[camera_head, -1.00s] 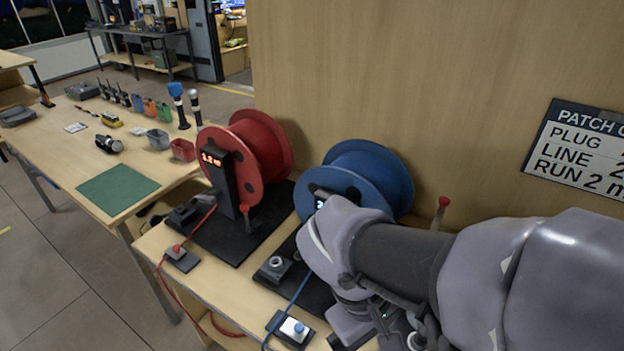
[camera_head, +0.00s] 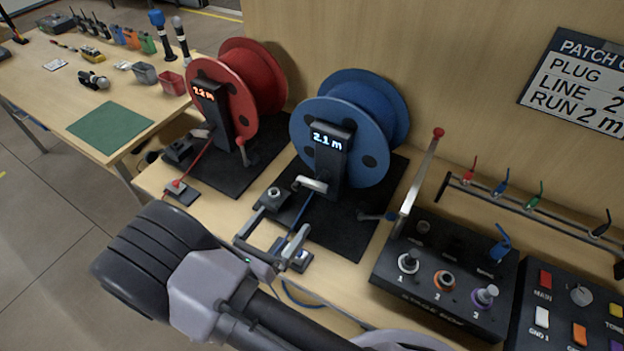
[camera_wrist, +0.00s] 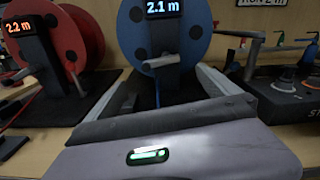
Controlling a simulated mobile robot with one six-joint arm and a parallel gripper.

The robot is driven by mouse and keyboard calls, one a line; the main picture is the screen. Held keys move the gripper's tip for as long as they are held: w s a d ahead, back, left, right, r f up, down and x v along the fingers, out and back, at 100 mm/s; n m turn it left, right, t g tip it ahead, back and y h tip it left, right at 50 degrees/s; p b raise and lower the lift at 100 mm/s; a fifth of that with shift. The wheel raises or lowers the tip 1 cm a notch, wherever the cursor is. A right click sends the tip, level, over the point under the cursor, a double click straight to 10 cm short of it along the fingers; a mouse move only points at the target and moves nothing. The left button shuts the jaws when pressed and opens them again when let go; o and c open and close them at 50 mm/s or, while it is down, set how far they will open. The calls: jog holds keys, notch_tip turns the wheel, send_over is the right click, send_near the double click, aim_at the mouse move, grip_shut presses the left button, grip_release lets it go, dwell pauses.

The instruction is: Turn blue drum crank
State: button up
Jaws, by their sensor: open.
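The blue drum (camera_head: 386,108) stands upright on a black base plate, behind a dark post whose lit display (camera_head: 329,140) reads 2.1 m. A pale grey bar (camera_head: 311,184) sits at the front of the post. My gripper (camera_head: 283,222) is open and empty, low in front of the post, its fingers pointing toward the drum. In the wrist view my gripper (camera_wrist: 163,82) has the grey bar (camera_wrist: 163,61) beyond its fingers, apparently apart from them.
The red drum (camera_head: 265,80) stands to the left, its display reading 2.2 m. A black switch box (camera_head: 445,275) with a tall red-knobbed lever (camera_head: 418,175) stands close right. A wooden wall closes the back.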

aim_at(310, 185)
jog(key=b+x, duration=0.3)
jog(key=x, duration=1.1)
jog(key=shift+w+d, duration=0.3)
jog(key=c, duration=1.2)
jog(key=shift+r+p, duration=0.1)
jog(key=shift+p, duration=0.2)
jog(key=shift+c, duration=0.2)
jog(key=shift+n, duration=0.8)
jog(key=o, duration=1.2)
jog(key=shift+o, duration=0.2)
jog(key=p+v, duration=0.4)
jog(key=v, duration=1.3)
jog(key=shift+s+a+f, duration=0.2)
jog(key=shift+f, duration=0.05)
